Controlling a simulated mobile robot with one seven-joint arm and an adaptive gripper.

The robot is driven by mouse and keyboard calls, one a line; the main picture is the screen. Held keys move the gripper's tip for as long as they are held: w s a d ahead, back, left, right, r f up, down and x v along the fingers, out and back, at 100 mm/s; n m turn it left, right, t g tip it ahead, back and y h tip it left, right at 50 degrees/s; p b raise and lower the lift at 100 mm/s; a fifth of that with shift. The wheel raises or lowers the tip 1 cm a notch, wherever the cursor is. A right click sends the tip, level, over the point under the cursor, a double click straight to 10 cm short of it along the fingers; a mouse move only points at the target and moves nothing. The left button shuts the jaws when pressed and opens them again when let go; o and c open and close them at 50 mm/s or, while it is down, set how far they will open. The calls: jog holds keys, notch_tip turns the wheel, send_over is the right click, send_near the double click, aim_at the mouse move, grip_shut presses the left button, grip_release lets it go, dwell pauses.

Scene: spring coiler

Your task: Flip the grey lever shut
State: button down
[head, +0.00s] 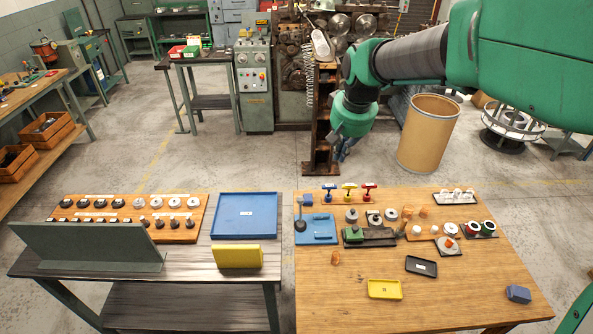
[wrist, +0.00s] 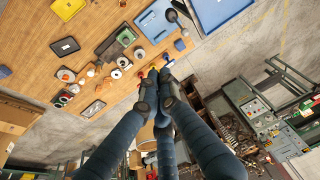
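A dark grey lever with a round knob (head: 300,212) stands up at the left edge of a light blue plate (head: 318,236) on the wooden table; I take it to be the grey lever. Its knob shows in the wrist view (wrist: 171,15) at the top, beside the blue plate (wrist: 154,22). My gripper (head: 340,152) hangs in the air beyond the table's far edge, up and right of the lever and well apart from it. In the wrist view its dark blue fingers (wrist: 160,82) converge close together with nothing seen between them; whether they are shut is unclear.
Blue, yellow and red handled parts (head: 349,190) stand along the wooden table's (head: 450,290) far edge. A green block on a dark base (head: 368,237) sits right of the plate. A brown drum (head: 428,133) stands on the floor. The table's front is mostly clear.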

jog(key=g+p, duration=0.1)
jog(key=p, duration=0.2)
send_over(300, 207)
jog(key=s+d, duration=0.1)
jog(key=d, duration=0.4)
jog(key=s+x, duration=0.2)
jog(key=x, duration=0.7)
jog(key=w+a+f+p, duration=0.1)
jog(key=w+f, duration=0.2)
jog(key=f, duration=0.2)
jog(key=w+a+f+g, duration=0.1)
jog(key=w+a+f, duration=0.1)
jog(key=f, duration=0.3)
jog(key=w+a+f+n+p, duration=0.1)
jog(key=w+a+f, duration=0.1)
jog(key=w+f, duration=0.2)
notch_tip(300, 207, down, 2)
jog(key=shift+a+f+p, duration=0.1)
jog(key=shift+a+p, duration=0.15)
jog(key=shift+p, duration=0.1)
jog(key=shift+w+f, duration=0.1)
notch_tip(300, 207, down, 9)
jog(key=s+p, duration=0.1)
jog(key=s, duration=0.2)
